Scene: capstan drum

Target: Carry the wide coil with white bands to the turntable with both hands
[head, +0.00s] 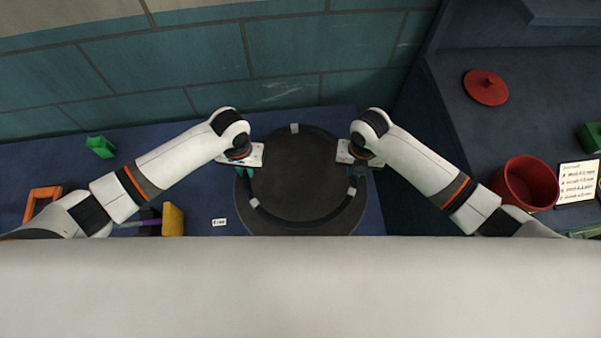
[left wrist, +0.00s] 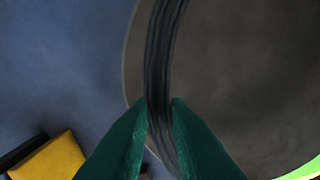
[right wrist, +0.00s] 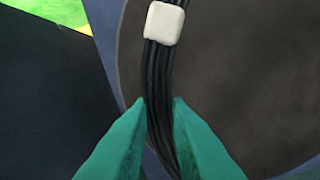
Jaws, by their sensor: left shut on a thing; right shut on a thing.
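The wide coil (head: 264,217) is a dark ring of several black strands with white bands (head: 294,128). It lies over the round dark turntable (head: 302,180), close to its rim; I cannot tell whether it touches the top. My left gripper (head: 246,172) is shut on the coil's left side. Its green fingers pinch the strands (left wrist: 160,60) in the left wrist view. My right gripper (head: 356,170) is shut on the right side. In the right wrist view the strands (right wrist: 156,75) run between its fingers, with a white band (right wrist: 164,23) just beyond.
On the left of the blue bench are a green block (head: 101,146), an orange frame (head: 42,199), a yellow block (head: 173,219) and a small label (head: 219,222). On the right are a red pot (head: 527,184), a red lid (head: 486,87) and a written card (head: 578,182). A tiled wall stands behind.

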